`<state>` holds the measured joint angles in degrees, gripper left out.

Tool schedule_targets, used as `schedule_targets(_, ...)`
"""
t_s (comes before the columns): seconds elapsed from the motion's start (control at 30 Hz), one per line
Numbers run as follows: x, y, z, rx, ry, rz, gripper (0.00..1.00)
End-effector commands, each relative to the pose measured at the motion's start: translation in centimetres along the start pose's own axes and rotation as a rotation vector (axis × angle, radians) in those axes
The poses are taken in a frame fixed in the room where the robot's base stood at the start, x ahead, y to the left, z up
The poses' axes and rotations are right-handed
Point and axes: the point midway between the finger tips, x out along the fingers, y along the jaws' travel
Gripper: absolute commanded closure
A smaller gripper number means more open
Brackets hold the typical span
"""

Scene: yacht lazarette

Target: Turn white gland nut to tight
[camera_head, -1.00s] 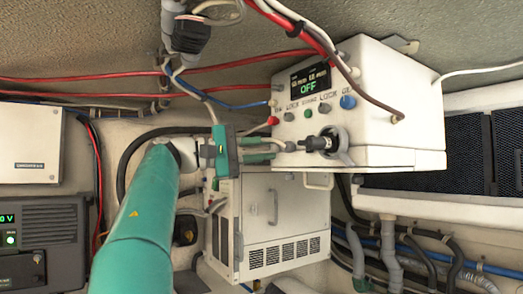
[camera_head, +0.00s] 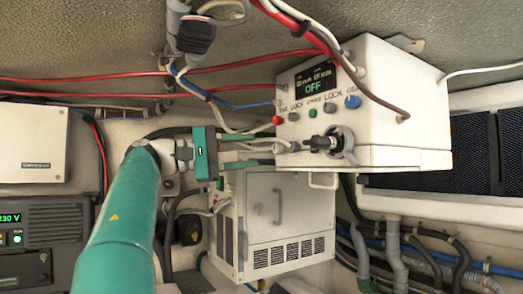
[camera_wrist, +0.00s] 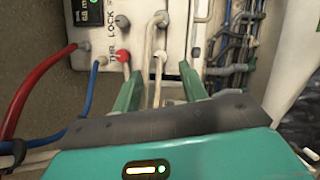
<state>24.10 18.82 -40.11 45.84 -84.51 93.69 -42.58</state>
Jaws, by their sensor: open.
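The white gland nut (camera_wrist: 161,53) appears to be the pale fitting on the face of the white box (camera_wrist: 205,30), with a white cable leaving it. It shows in the wrist view between and beyond my fingertips. In the head view a pale fitting (camera_head: 281,146) sits low on the box's left edge, partly hidden by my finger. My gripper (camera_head: 270,154), with green fingers, is open and points right at this fitting. In the wrist view my gripper (camera_wrist: 159,80) has one finger on each side of the white cable. I see no grip on the nut; contact cannot be told.
A red knob (camera_wrist: 122,55) sits close left of the nut in the wrist view. A black plug (camera_head: 322,143) in a grey ring is on the box front. Red and blue cables (camera_wrist: 67,85) hang left. A white cabinet (camera_head: 270,225) stands below the box.

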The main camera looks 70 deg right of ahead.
Motion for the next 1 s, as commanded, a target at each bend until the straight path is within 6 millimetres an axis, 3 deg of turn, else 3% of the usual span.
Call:
schedule_targets(0.2,-5.1,0.0,-0.1,0.0,0.001,0.002,0.57)
schedule_targets(0.4,-8.0,0.0,0.0,0.001,0.0,0.0,0.57)
schedule_targets(1.0,-8.8,0.0,0.0,0.0,0.0,-0.001,0.57)
